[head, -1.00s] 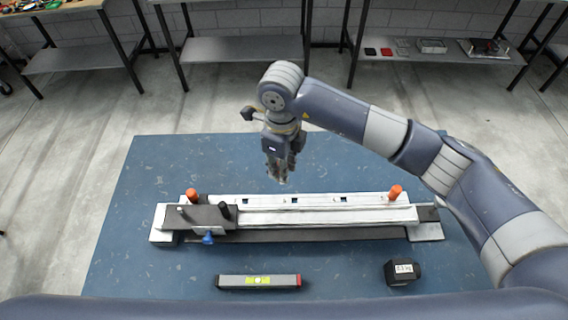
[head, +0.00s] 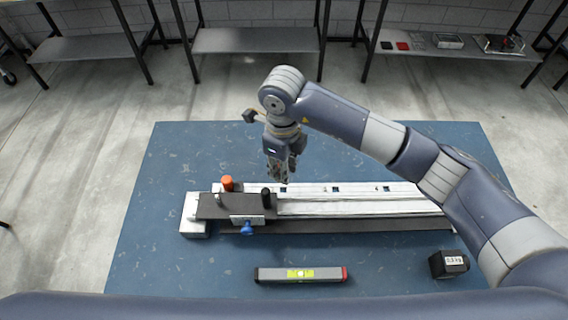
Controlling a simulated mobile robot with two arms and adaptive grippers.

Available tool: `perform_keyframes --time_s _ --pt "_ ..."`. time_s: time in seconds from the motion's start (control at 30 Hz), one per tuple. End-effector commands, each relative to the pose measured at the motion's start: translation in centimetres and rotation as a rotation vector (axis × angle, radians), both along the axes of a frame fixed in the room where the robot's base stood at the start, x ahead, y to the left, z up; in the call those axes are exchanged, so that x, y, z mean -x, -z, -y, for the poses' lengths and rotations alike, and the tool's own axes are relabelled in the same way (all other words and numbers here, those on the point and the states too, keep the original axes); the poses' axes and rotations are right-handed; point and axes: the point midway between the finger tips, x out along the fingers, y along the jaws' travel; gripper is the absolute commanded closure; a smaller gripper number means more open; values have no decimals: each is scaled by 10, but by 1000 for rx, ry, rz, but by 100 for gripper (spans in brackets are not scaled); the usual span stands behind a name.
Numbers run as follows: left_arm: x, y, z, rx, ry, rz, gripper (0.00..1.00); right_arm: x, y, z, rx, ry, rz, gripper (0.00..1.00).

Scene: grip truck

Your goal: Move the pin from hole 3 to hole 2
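A long pale rail fixture (head: 350,208) lies across the blue table. Several small dark square holes run along its rear strip, one of them at its middle (head: 335,190); their numbers cannot be read. An orange pin (head: 227,184) stands upright at the strip's left end. No other orange pin shows now; my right arm covers the strip's right end. My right gripper (head: 281,178) points down at the strip's rear edge, near the left hole (head: 283,189). Its fingers are small and dark; I see nothing held, and whether they are open is unclear. My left gripper is out of view.
A dark slider block (head: 235,207) with a black knob (head: 266,198) and a blue knob (head: 247,228) sits at the rail's left. A grey bar with a yellow label (head: 300,274) and a black weight (head: 448,264) lie in front. The blue table (head: 180,160) is clear behind the rail.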

Motion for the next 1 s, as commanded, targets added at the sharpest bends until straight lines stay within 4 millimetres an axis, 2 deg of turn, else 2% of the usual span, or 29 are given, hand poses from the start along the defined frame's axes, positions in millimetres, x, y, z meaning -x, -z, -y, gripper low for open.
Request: perform_keyframes --time_s 0.1,0.27,0.7,1.0 --pt "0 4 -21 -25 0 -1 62 0 8 0 0 0 -2 98" --pt "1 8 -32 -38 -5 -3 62 0 16 0 0 0 -1 98" --pt "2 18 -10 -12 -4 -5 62 0 38 0 0 1 -1 98" --pt "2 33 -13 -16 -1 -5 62 0 53 0 0 0 0 98"
